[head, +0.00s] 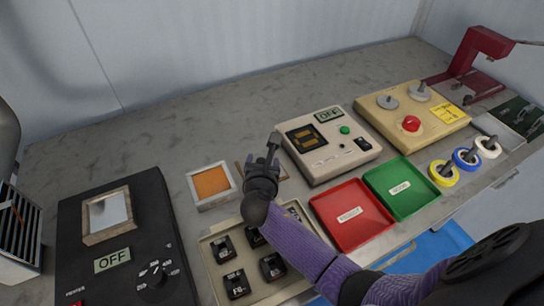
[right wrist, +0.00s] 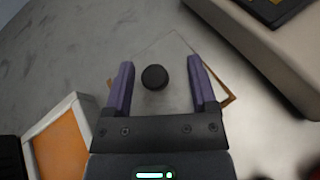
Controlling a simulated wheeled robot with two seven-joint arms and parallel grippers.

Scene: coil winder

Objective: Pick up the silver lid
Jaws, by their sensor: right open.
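The silver lid (right wrist: 180,100) appears in the right wrist view as a flat, shiny square plate with a brown edge and a round black knob (right wrist: 154,77). In the head view my right gripper hides most of it; a thin brown edge (head: 284,170) shows beside the gripper. My right gripper (head: 271,150) is above the lid with its fingers pointing down at it. In the right wrist view the gripper (right wrist: 160,64) is open, with one purple finger on each side of the knob. No contact is visible. My left gripper is not in view.
An orange-filled white frame (head: 210,183) sits left of the gripper. A beige OFF control box (head: 330,165) stands close on the right. A tray of black parts (head: 215,245), a red tray (head: 352,215) and a green tray (head: 400,188) lie in front. The counter behind is clear.

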